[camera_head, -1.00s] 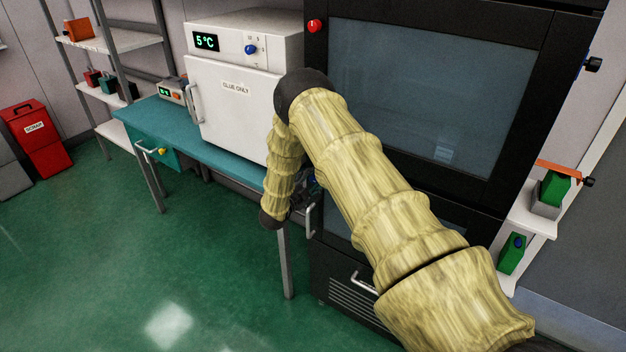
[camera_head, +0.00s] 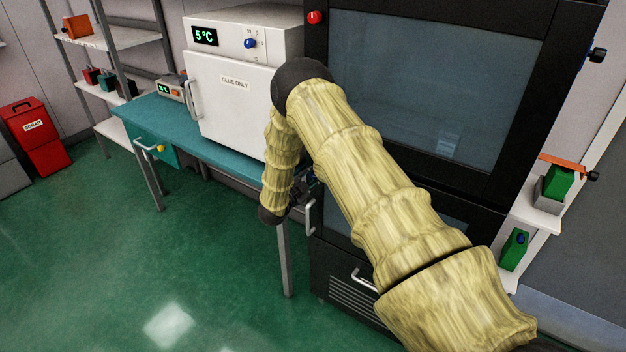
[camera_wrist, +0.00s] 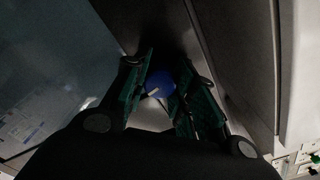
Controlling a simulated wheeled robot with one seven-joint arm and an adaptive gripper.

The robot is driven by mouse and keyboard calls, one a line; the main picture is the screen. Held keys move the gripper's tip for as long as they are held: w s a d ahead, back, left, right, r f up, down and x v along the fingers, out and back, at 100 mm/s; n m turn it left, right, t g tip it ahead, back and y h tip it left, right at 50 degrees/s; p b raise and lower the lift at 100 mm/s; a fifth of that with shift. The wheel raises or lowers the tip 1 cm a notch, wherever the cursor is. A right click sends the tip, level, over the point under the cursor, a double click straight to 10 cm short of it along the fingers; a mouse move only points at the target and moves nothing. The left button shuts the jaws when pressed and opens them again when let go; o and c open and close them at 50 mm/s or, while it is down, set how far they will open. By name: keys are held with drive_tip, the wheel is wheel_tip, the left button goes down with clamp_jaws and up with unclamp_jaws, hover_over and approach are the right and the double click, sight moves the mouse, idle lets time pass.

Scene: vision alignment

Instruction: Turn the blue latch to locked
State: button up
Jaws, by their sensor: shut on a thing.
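The blue latch (camera_wrist: 158,84) shows in the wrist view as a round blue knob with a pale mark on it. My gripper (camera_wrist: 160,88) is around it, with a green-padded finger on each side, and is shut on it. Which way the pale mark points against any lock label cannot be told. In the head view my gripper (camera_head: 306,188) is a small dark shape, mostly hidden behind my yellow-covered arm, low by the black cabinet front. The latch cannot be made out there.
A white glue fridge (camera_head: 233,105) stands on a teal bench (camera_head: 225,143), left of my arm. A tall black cabinet (camera_head: 318,60) with a glass door stands behind my arm. A small shelf (camera_head: 541,216) is at right.

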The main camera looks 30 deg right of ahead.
drive_tip(key=n+b, duration=0.2)
drive_tip(key=n, duration=0.1)
drive_tip(key=n+b, duration=0.1)
drive_tip(key=shift+f+n+b, duration=0.25)
drive_tip(key=shift+n+b, duration=0.05)
drive_tip(key=n+b, duration=0.2)
drive_tip(key=n, duration=0.1)
drive_tip(key=shift+r+n, duration=0.1)
drive_tip(key=shift+n, duration=0.3)
drive_tip(key=n+b, duration=0.1)
drive_tip(key=n, duration=0.3)
drive_tip(key=shift+r+n+b, duration=0.1)
drive_tip(key=shift+n+b, duration=0.35)
drive_tip(key=shift+n, duration=1.25)
drive_tip(key=o, duration=1.1)
drive_tip(key=shift+c, duration=0.2)
drive_tip(key=shift+a, duration=0.1)
